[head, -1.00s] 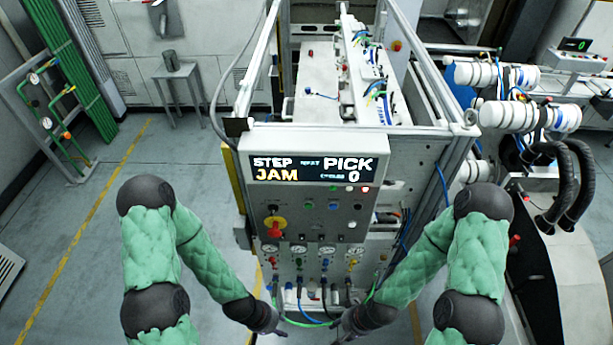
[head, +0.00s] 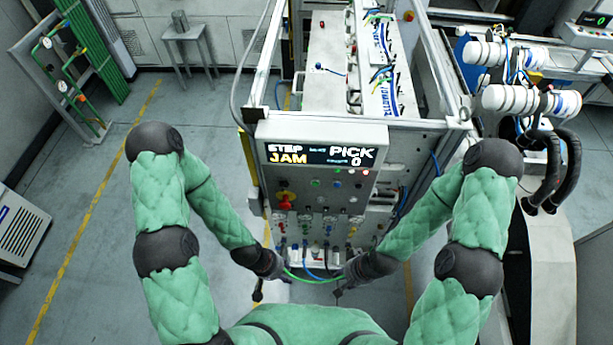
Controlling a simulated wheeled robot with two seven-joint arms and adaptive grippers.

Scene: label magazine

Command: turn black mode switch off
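A small black switch (head: 284,184), which looks like the mode switch, sits on the upper left of the grey control panel (head: 352,187), just above a red and yellow emergency stop (head: 285,201). It is too small to tell which way it points. My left gripper (head: 257,291) hangs low, in front of and below the panel, to the left of the hoses. My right gripper (head: 338,293) hangs low at the right of the hoses. Both are apart from the switch and small and dark, so their fingers cannot be made out.
The display (head: 320,155) above the panel reads STEP, JAM, PICK and 0. Gauges and coloured knobs sit lower on the panel, with a green hose (head: 312,279) looping below.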

